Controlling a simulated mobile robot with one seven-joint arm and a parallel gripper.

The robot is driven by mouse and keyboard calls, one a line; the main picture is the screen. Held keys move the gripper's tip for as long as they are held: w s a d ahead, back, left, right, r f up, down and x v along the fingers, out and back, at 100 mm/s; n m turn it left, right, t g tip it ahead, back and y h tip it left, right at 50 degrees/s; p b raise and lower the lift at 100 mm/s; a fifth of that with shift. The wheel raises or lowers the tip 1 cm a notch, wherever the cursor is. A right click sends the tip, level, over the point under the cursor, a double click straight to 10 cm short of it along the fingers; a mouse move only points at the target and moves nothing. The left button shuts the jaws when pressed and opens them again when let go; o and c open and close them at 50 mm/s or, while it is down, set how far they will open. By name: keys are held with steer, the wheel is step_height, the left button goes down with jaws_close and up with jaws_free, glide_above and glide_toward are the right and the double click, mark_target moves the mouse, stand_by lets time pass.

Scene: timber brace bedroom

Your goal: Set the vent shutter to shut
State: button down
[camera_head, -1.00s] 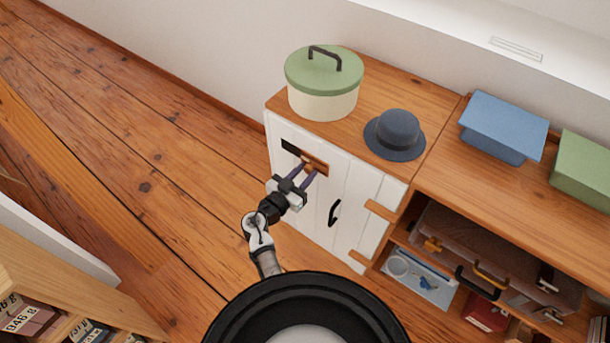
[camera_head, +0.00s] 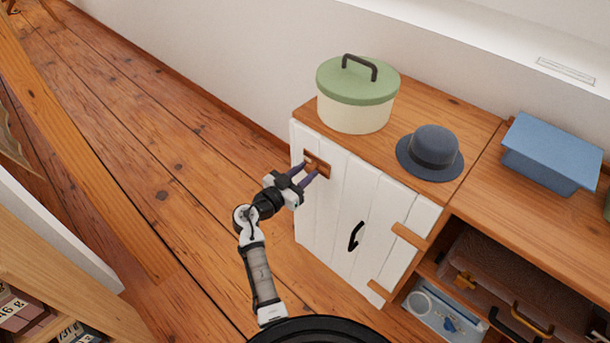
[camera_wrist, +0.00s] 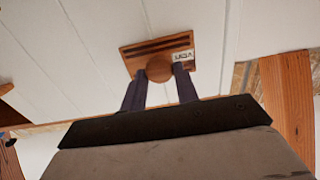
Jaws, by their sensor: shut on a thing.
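The vent shutter (camera_head: 322,169) is a small brown wooden plate on the upper left of the white cabinet door (camera_head: 345,200). No large dark opening shows beside it in the head view. In the wrist view the vent plate (camera_wrist: 150,48) has dark slots and a small pale label, with a round wooden knob (camera_wrist: 159,68) at its near edge. My gripper (camera_head: 312,172) is at the plate, its two purple fingers on either side of the knob. The fingertips hide part of the plate in the head view.
A green-lidded cream pot (camera_head: 356,100) and a dark hat (camera_head: 431,152) stand on the cabinet top. A black door handle (camera_head: 355,236) is below right of the vent. A blue box (camera_head: 550,150) is farther right. The wooden floor left of the cabinet is clear.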

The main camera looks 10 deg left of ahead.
steer(key=c, duration=1.1)
jaws_free()
steer(key=shift+o, duration=0.2)
steer(key=b+v, duration=0.2)
steer(key=v, duration=1.2)
steer(key=shift+b, duration=0.3)
